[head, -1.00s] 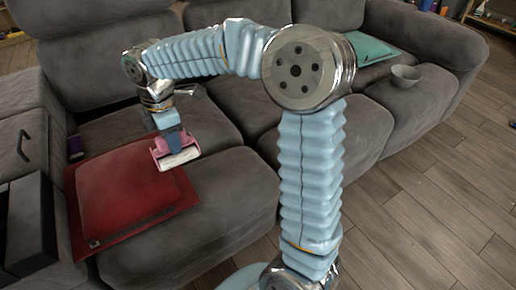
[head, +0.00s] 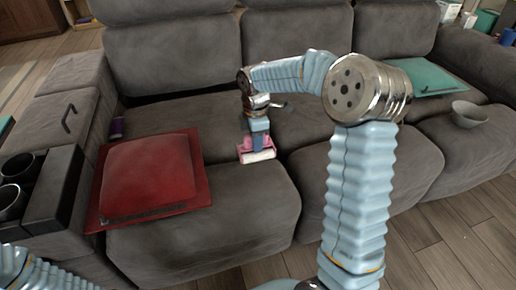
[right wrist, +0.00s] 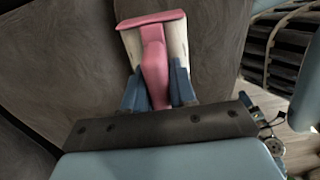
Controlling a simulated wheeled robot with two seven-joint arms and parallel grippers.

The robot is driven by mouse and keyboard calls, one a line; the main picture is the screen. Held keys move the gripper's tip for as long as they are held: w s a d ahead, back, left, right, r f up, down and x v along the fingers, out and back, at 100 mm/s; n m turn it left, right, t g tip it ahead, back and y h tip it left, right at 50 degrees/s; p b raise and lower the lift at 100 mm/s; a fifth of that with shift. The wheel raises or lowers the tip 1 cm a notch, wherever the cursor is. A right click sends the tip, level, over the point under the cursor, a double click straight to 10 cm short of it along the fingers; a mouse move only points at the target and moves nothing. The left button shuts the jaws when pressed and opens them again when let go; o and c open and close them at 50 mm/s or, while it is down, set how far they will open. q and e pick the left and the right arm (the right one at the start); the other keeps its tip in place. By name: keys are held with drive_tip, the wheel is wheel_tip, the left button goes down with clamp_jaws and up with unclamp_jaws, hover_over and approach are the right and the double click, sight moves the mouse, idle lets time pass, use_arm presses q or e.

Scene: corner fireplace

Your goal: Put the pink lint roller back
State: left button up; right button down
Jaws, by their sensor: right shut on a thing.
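The pink lint roller (head: 257,155) has a white roll and a pink handle. It also shows in the right wrist view (right wrist: 153,60), its handle between the two blue fingers. My right gripper (head: 259,140) is shut on that handle and holds the roller over the grey sofa seat, to the right of the red cushion. Whether the roll touches the seat I cannot tell. My left arm shows only as blue links at the lower left of the head view; its gripper is out of sight.
The red cushion (head: 150,170) lies on the left seat of the sofa (head: 200,225). A teal cushion (head: 425,75) and a grey bowl (head: 468,113) are at the right. Cup holders (head: 15,185) are at the left.

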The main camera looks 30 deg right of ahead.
drive_tip(key=shift+w+d+f, duration=0.25)
drive_tip(key=shift+d+f, duration=0.05)
drive_tip(key=shift+f, duration=0.15)
drive_tip(key=shift+w+d+f, duration=0.1)
drive_tip(key=shift+f, duration=0.85)
drive_tip(key=shift+w+d+f, duration=0.1)
drive_tip(key=shift+f, duration=0.8)
drive_tip(key=shift+f, duration=0.15)
drive_tip(key=c, duration=0.9)
unclamp_jaws()
wheel_tip(320, 180, up, 12)
drive_tip(key=shift+r+p, duration=0.2)
drive_tip(key=shift+p, duration=0.2)
